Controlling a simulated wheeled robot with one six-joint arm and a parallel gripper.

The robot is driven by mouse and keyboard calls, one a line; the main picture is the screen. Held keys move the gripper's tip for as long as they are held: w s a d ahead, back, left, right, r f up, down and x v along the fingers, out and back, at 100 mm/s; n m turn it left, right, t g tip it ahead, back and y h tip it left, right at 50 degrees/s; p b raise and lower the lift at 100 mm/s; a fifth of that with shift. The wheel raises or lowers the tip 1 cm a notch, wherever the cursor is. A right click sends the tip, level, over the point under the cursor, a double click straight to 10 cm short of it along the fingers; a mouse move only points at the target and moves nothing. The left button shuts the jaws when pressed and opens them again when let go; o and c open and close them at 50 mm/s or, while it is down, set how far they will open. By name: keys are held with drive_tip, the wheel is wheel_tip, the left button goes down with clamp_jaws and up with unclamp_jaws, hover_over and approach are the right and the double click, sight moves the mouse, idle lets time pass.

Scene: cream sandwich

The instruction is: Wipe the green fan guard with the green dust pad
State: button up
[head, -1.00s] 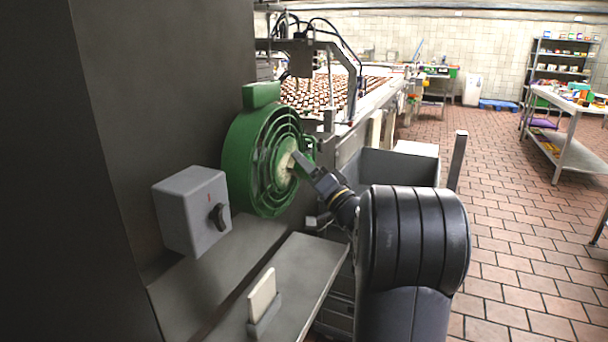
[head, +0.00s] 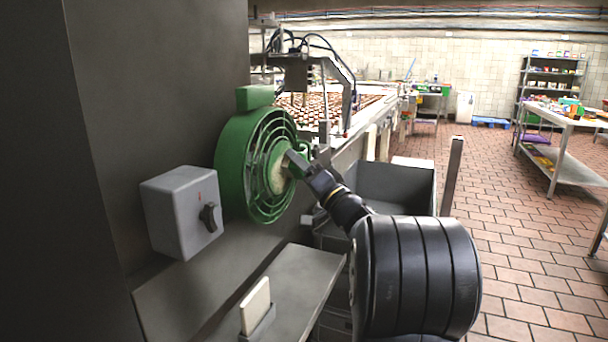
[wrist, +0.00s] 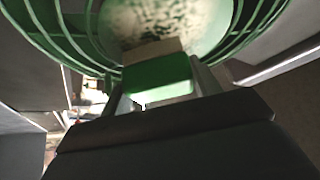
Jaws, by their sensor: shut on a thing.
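The green fan guard (head: 235,160) is a round cage of rings standing upright beside the dark wall. Its pale centre disc has dark speckles, seen close up in the wrist view (wrist: 165,18). My gripper (head: 291,164) is at the right of this disc, shut on the green dust pad (wrist: 160,78). The pad is a green block with a tan layer on the side toward the guard. That layer overlaps the disc's lower edge in the wrist view; I cannot tell if it touches. In the head view the pad is mostly hidden by the fingers.
A grey switch box (head: 180,212) with a black knob is left of the guard. A cream plate (head: 255,306) stands in a holder on the grey ledge (head: 300,275) below. A conveyor machine (head: 325,105) is behind, and a grey bin (head: 395,185) stands right of the guard.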

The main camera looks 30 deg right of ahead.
sight(290, 169)
drive_tip(key=shift+s+a+b, duration=0.25)
drive_tip(key=shift+a+b, duration=0.1)
drive_tip(key=shift+a, duration=0.1)
drive_tip(key=shift+s+a+f+b, duration=0.2)
drive_tip(key=shift+s+a+b, duration=0.4)
drive_tip(key=shift+b, duration=0.5)
drive_tip(key=shift+s+a+r+b, duration=0.2)
drive_tip(key=shift+s+a+b, duration=0.2)
drive_tip(key=shift+a+b, duration=0.25)
drive_tip(key=a+b, duration=0.1)
drive_tip(key=s+a+b, duration=0.1)
drive_tip(key=b, duration=0.1)
drive_tip(key=shift+s+f, duration=0.15)
drive_tip(key=shift+s, duration=0.1)
drive_tip(key=shift+s+a+r, duration=0.15)
drive_tip(key=shift+r, duration=0.65)
drive_tip(key=shift+w+d+f+b, duration=0.1)
drive_tip(key=shift+w+d+b, duration=0.4)
drive_tip(key=shift+w+d, duration=0.35)
drive_tip(key=shift+w+d+b, duration=0.5)
drive_tip(key=shift+w+d, duration=0.05)
drive_tip(key=shift+d, duration=0.45)
drive_tip(key=shift+w+d+b, duration=0.3)
drive_tip(key=shift+w+d, duration=1.15)
drive_tip(key=shift+d, duration=0.3)
